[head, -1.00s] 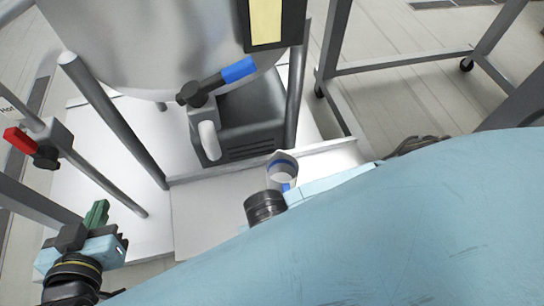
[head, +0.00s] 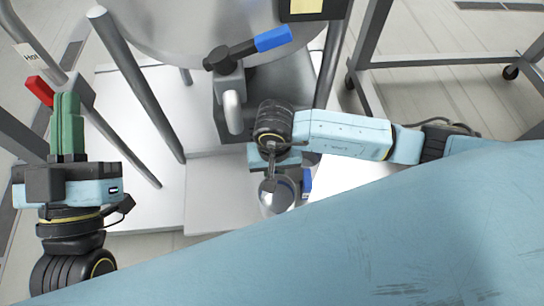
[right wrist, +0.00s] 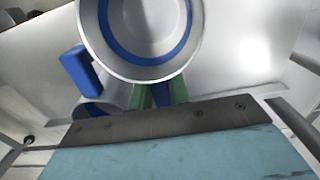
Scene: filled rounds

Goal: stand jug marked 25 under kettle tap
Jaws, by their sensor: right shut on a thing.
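A metal jug (head: 272,198) with a blue handle (head: 306,181) is below my right gripper (head: 275,172) in the head view. In the right wrist view the jug (right wrist: 150,70) shows from above, with a blue ring inside and its handle at left. Green fingertips (right wrist: 158,95) are shut on its near wall. No number is readable. The kettle (head: 190,30) is a large steel vessel with a blue-levered tap (head: 228,70). Its pale spout (head: 233,112) is up and left of the jug, apart from it. My left gripper (head: 67,125) is shut and empty.
A grey box (head: 255,88) stands under the kettle between steel legs. A pale platform (head: 215,185) lies below. A red-levered pipe (head: 40,90) marked Hot is close to my left gripper.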

